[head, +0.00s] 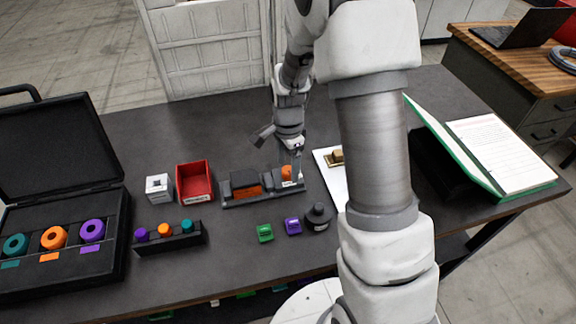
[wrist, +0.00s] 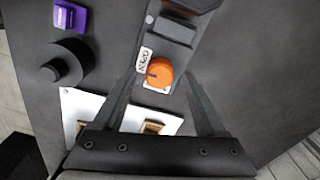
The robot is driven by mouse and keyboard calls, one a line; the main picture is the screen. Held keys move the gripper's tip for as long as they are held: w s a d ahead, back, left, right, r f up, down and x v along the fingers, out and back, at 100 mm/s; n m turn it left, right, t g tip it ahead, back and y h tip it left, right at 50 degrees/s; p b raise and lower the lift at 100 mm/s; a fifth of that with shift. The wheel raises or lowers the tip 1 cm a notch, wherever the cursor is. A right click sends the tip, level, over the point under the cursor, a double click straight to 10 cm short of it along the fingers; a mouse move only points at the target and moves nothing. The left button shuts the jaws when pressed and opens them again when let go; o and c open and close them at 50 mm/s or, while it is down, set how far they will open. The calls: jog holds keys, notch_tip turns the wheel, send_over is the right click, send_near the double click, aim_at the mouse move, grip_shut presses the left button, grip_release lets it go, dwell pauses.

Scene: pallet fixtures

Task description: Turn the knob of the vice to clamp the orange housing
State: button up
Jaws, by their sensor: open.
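The grey vice (head: 270,193) lies on the dark table, with the orange housing (head: 246,191) between its jaws under a dark part. Its orange round knob (head: 287,172) is at the right end; in the wrist view the knob (wrist: 160,73) has a dark pointer mark and a white label reading OPEN (wrist: 143,57) beside it. My gripper (head: 291,165) is over the knob, pointing down. In the wrist view my gripper (wrist: 161,82) is open, one finger on each side of the knob, with a visible gap on both sides.
A red bin (head: 194,182) and white cube (head: 159,188) stand left of the vice. Green (head: 265,233) and purple (head: 293,226) blocks and a dark cylinder (head: 319,217) are in front. A white plate (wrist: 85,106) with brass pieces lies close by the gripper.

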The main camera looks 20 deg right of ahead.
jog(key=shift+f, duration=0.35)
grip_shut()
